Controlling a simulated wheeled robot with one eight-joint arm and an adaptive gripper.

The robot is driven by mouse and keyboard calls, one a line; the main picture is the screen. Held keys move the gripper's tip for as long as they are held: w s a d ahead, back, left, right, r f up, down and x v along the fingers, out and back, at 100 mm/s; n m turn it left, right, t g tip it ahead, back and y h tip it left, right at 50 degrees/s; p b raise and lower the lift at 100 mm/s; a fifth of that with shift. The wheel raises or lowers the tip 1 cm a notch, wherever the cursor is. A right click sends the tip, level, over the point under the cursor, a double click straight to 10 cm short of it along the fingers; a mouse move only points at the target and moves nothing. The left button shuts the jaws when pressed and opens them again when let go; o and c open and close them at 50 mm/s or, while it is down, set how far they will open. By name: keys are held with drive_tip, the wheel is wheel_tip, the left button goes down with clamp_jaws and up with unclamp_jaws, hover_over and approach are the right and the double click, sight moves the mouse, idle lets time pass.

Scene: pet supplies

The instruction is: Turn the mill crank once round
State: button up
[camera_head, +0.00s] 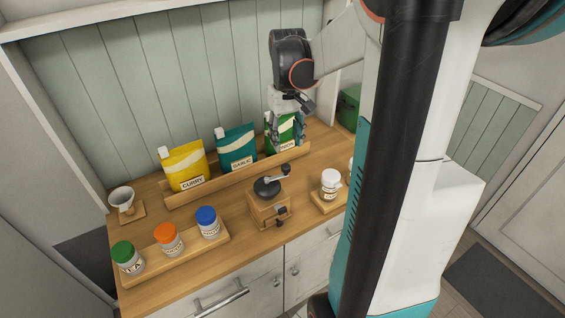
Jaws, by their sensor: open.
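The mill (268,208) is a wooden box with a dark round top, standing on the wooden counter right of the middle. Its crank (277,178) is a light metal arm on top that points back and right, ending in a dark knob (286,168). My gripper (287,143) points down with its fingers apart, above and behind the knob. It appears apart from the crank and empty. Its fingers overlap the green pouch (284,133) in this view, and I cannot tell the distance between them.
Yellow (185,167) and teal (237,148) pouches stand in a wooden rack (213,184) behind the mill. Several lidded jars, including a blue-lidded one (208,222), stand on a front-left board. A white-lidded jar (330,184) is at right. A white funnel (122,199) stands far left.

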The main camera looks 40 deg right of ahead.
sight(286, 165)
wheel_tip(286, 165, down, 10)
drive_tip(key=shift+f+b, duration=0.1)
drive_tip(key=shift+b, duration=0.75)
clamp_jaws()
